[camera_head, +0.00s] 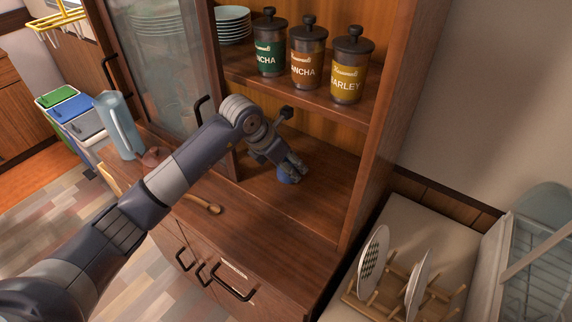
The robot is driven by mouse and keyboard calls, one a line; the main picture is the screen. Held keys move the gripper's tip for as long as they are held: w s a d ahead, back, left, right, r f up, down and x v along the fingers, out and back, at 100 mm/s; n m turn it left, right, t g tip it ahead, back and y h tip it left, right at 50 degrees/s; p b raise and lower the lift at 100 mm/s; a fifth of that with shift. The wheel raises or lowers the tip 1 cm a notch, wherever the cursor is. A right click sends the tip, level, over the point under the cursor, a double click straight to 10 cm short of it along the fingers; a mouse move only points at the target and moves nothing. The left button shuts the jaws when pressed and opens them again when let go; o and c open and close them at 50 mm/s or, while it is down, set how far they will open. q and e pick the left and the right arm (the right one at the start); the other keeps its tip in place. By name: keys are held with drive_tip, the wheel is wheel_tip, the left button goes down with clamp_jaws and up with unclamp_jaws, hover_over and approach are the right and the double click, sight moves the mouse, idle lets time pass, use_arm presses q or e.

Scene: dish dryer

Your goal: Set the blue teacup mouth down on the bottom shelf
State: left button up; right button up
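The blue teacup (286,179) is on or just above the wooden bottom shelf (328,198) of the open cabinet; I cannot tell whether it touches the shelf. Only a small rounded blue part shows, so which way its mouth faces is unclear. My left gripper (292,168) reaches in from the left, pointing down right over the cup. Its fingers cover most of the cup, and I cannot tell whether they grip it. My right gripper is not in view.
Several labelled canisters (305,60) and stacked plates (232,24) stand on the shelf above. A glass door (160,60) is on the left. A plate rack (395,290) is lower right. The bottom shelf's right part is clear.

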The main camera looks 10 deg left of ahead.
use_arm(q)
drive_tip(key=shift+f+b, duration=0.4)
drive_tip(key=shift+f, duration=0.2)
drive_tip(key=o, duration=1.2)
drive_tip(key=v, duration=0.5)
drive_tip(key=shift+w+a+r, duration=0.1)
drive_tip(key=shift+r, duration=0.05)
drive_tip(key=s+a, duration=0.7)
drive_tip(key=s, duration=0.2)
drive_tip(key=shift+s, duration=0.4)
drive_tip(key=shift+a, duration=0.1)
